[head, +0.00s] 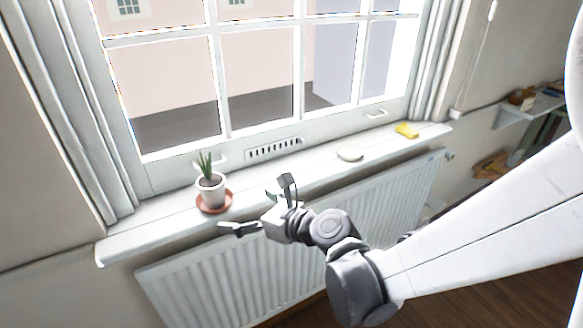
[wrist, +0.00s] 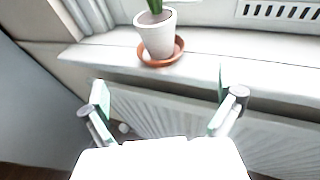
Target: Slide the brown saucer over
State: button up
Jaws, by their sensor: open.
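The brown saucer (head: 228,204) lies on the left part of the white window sill. A white pot (head: 209,190) with a green spiky plant (head: 205,163) stands on it. In the wrist view the saucer (wrist: 146,61) shows its reddish-brown rim around the base of the pot (wrist: 157,36), ahead of my gripper. My gripper (head: 257,207) is in front of the sill, to the right of the saucer in the head view. In the wrist view its two fingers (wrist: 164,97) are spread wide with nothing between them. It is apart from the saucer.
The sill (head: 285,171) has free room to the right of the saucer. Further right are a pale round object (head: 349,154) and a yellow block (head: 406,130). A white radiator (head: 190,282) stands below the sill. The window (head: 255,75) rises behind it.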

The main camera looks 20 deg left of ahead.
aim_at(221, 201)
jog(key=b+x, duration=0.1)
jog(key=x, duration=1.2)
jog(key=shift+w+a+f, duration=0.1)
jog(key=shift+a+f, duration=0.05)
jog(key=shift+a, duration=0.05)
